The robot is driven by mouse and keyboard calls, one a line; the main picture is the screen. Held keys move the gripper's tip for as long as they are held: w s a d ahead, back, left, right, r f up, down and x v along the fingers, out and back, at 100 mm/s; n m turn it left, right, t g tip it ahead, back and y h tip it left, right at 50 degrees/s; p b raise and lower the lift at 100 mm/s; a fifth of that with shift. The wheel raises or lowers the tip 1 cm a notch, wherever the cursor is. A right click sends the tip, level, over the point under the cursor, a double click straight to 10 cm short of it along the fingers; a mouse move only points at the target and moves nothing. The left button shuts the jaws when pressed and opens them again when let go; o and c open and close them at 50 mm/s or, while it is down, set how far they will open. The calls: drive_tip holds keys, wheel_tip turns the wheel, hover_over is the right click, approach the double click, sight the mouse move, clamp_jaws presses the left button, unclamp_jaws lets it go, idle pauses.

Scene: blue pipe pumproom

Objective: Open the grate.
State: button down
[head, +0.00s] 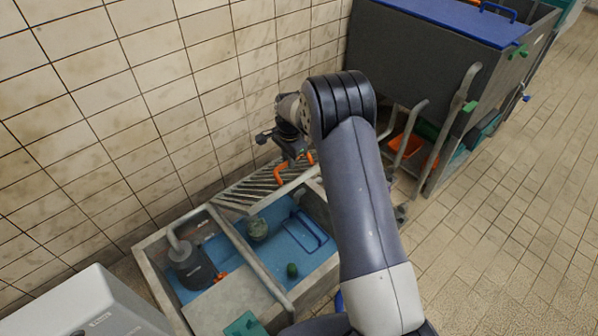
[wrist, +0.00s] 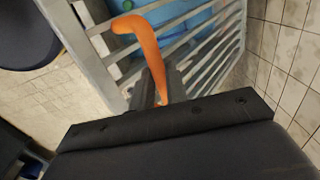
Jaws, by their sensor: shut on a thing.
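The grate (head: 262,187) is a pale slatted panel at the far end of a sunken basin, beside the tiled wall. I cannot tell whether it is lifted or flat. It has a bent orange handle (head: 282,175). My gripper (head: 294,160) is at the handle and shut on it, though the contact is partly hidden. In the wrist view the orange handle (wrist: 146,50) rises from between the dark fingers of my gripper (wrist: 160,86). The grate's bars (wrist: 208,42) run behind it, with blue showing between them.
The basin's concrete rim (head: 155,262) frames blue water holding a dark pump (head: 192,268), a round greenish object (head: 257,228) and a small green object (head: 292,270). A grey tank (head: 440,65) with pipes stands at upper right. Tiled floor (head: 500,240) is clear at right.

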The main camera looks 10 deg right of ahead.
drive_tip(key=shift+w+a+r+p, duration=0.3)
drive_tip(key=shift+w+a+r, duration=0.3)
drive_tip(key=shift+w, duration=0.2)
drive_tip(key=shift+w+a+r+p, duration=0.3)
drive_tip(key=shift+w+a+r, duration=0.25)
drive_tip(key=shift+w, duration=0.2)
drive_tip(key=c, duration=1.6)
unclamp_jaws()
drive_tip(key=shift+w+f, duration=0.2)
drive_tip(key=shift+o, duration=1)
drive_tip(key=shift+d+r, duration=0.1)
drive_tip(key=shift+r, duration=0.1)
wheel_tip(320, 180, up, 11)
drive_tip(key=shift+s+d+f, duration=0.15)
drive_tip(key=shift+s, duration=0.2)
wheel_tip(320, 180, down, 11)
drive_tip(key=shift+s+d+f, duration=0.15)
